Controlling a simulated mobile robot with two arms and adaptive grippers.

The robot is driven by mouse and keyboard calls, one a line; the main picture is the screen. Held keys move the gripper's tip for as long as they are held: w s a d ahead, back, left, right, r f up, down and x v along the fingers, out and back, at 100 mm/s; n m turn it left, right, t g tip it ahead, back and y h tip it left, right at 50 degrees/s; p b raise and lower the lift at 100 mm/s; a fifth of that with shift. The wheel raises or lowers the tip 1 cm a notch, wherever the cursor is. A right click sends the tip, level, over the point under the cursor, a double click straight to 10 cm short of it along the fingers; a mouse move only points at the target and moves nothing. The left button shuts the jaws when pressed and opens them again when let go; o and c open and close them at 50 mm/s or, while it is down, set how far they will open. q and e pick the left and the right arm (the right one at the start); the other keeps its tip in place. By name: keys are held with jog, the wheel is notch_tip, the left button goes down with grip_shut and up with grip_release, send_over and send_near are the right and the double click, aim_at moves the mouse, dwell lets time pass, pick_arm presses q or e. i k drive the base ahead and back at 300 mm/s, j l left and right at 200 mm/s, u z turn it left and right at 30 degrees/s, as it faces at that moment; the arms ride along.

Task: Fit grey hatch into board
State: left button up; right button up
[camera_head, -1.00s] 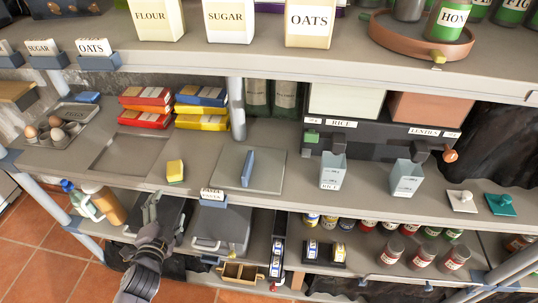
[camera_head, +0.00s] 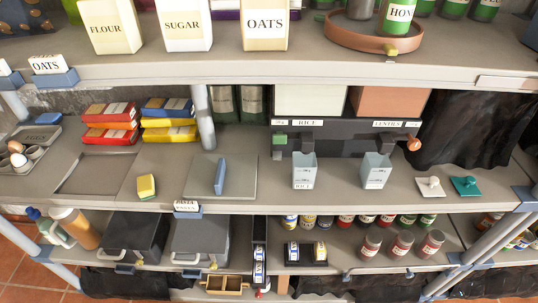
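The grey hatch (camera_head: 238,176) is a flat square plate with an upright blue handle (camera_head: 219,176). The board (camera_head: 165,167) appears to be the grey shelf surface. It has a shallow rectangular recess (camera_head: 92,174) to the left of the hatch, and the recess looks empty. A yellow sponge-like block (camera_head: 146,186) sits between recess and hatch. Neither of my grippers is in view.
Stacked red, yellow and blue packets (camera_head: 110,124) stand behind the recess. An egg tray (camera_head: 25,155) is at far left. A rice cup (camera_head: 304,171) and another cup (camera_head: 376,170) stand right of the hatch. The grey post (camera_head: 204,120) rises behind the sponge and hatch.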

aim_at(101, 180)
jog(key=k+j+z, duration=0.15)
jog(key=j+z, duration=0.15)
jog(key=j, duration=0.15)
jog(key=k+j+z, duration=0.2)
jog(key=j+z, duration=0.15)
jog(key=k+j+z, duration=0.3)
jog(key=j, duration=0.15)
jog(key=k+j+z, duration=0.2)
jog(key=k+j, duration=1.25)
jog(key=j, duration=0.1)
